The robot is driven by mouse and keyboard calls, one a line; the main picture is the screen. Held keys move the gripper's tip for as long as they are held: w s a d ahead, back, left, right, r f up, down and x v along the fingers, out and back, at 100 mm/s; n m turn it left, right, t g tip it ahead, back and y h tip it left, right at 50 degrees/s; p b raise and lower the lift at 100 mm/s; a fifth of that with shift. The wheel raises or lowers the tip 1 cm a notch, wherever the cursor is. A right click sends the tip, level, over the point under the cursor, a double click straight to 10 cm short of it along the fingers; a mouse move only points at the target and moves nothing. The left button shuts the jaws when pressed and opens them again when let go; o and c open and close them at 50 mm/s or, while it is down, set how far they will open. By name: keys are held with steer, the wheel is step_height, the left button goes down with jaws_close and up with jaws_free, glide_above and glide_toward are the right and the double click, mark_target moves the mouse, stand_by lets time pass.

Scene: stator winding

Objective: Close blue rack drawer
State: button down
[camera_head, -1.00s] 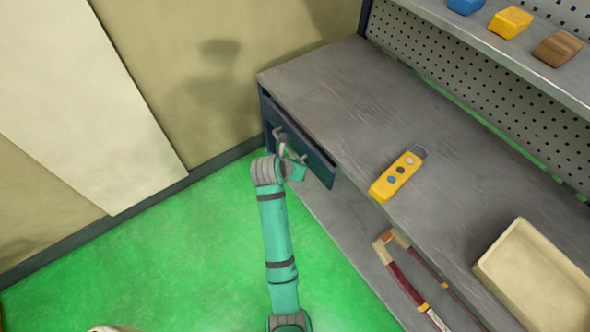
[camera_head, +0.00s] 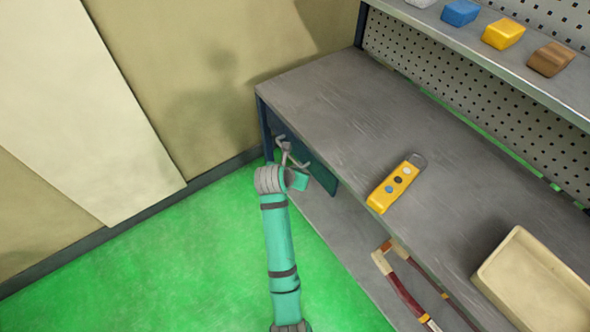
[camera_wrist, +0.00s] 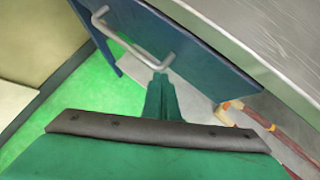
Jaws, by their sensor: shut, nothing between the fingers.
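The blue rack drawer (camera_head: 322,176) is under the left end of the grey worktop, its front facing the green floor. In the head view its front lies close below the worktop edge; I cannot tell whether a small gap is left. In the wrist view the blue drawer front (camera_wrist: 200,68) fills the upper middle, with a grey bar handle (camera_wrist: 127,42) across it. My gripper (camera_wrist: 160,78) is shut and empty, its fingertips at the handle's right end; I cannot tell whether they touch. In the head view my gripper (camera_head: 298,180) is partly hidden by its wrist.
A yellow control box (camera_head: 396,184) lies on the worktop (camera_head: 340,100). A beige tray (camera_head: 530,285) stands at the right. A red-handled tool (camera_head: 400,285) lies on the lower shelf. Blocks sit on the upper shelf. The green floor (camera_head: 150,270) at the left is clear.

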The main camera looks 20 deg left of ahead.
steer(key=s+f+v, duration=0.1)
steer(key=v, duration=1.1)
steer(key=shift+s, duration=0.35)
steer(key=shift+f, duration=0.2)
steer(key=s+d+f+m+t+y, duration=0.1)
steer(key=s+d+f+m, duration=0.4)
steer(key=s+m, duration=0.3)
steer(key=s+d+f+m+t+y, duration=0.1)
steer(key=s+d+f+m+t, duration=0.1)
steer(key=s+d+f+m, duration=0.5)
steer(key=s+d+r+m+t, duration=0.1)
steer(key=s+d+r+m, duration=0.1)
steer(key=s+r+m, duration=0.2)
steer(key=s+d+r+m+t+h, duration=0.1)
steer(key=s+d+r+m, duration=0.2)
steer(key=s+m, duration=0.5)
steer(key=s+d+r+m+t+h, duration=0.1)
steer(key=s+d+r+m+t, duration=0.1)
steer(key=s+r+m, duration=0.3)
steer(key=s+d+m, duration=0.1)
steer(key=m, duration=0.2)
steer(key=shift+s+d+m, duration=0.15)
steer(key=shift+d+m, duration=0.05)
steer(key=shift+m, duration=0.2)
